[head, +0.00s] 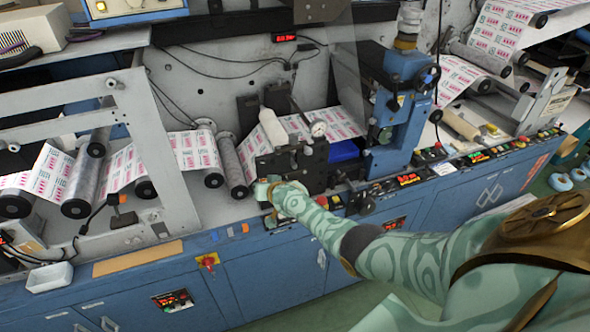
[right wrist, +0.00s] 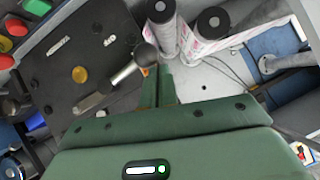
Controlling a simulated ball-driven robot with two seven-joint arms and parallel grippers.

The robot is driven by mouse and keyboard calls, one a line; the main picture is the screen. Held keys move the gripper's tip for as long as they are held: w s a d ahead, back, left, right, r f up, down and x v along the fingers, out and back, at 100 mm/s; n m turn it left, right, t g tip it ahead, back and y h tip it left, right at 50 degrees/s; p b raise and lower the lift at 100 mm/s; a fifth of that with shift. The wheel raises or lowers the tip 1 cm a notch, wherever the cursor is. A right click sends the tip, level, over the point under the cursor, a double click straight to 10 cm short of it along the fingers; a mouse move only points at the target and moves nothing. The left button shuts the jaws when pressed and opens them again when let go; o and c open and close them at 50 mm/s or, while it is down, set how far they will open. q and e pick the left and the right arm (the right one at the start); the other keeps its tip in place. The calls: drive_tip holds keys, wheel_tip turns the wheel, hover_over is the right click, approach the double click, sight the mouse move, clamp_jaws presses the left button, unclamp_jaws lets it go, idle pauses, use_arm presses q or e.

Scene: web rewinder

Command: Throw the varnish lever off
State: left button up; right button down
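The varnish lever shows in the right wrist view as a metal shaft (right wrist: 121,75) with a dark ball knob (right wrist: 146,55). It is mounted on a dark plate with a brass-coloured button and white lettering. My right gripper (right wrist: 157,72) has its narrow green fingers close together, their tips beside the knob end of the lever. I see nothing held between them, and I cannot tell whether they touch the lever. In the head view my right gripper (head: 266,190) is at the front of the dark unit (head: 310,165), where the lever is not clear. My left gripper is not in view.
Printed web rollers (head: 232,165) stand left of the dark unit, and a blue column (head: 398,105) stands right of it. Coloured push buttons (head: 410,180) line the blue cabinet's front edge. A white tray (head: 50,277) sits at the far left.

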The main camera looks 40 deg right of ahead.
drive_tip(key=shift+s+a+f, duration=0.2)
drive_tip(key=shift+f, duration=0.15)
drive_tip(key=s+a+r+p, duration=0.2)
drive_tip(key=s+r+p, duration=0.6)
drive_tip(key=r+p, duration=0.2)
drive_tip(key=shift+s+a, duration=0.15)
drive_tip(key=shift+r, duration=0.1)
idle(0.3)
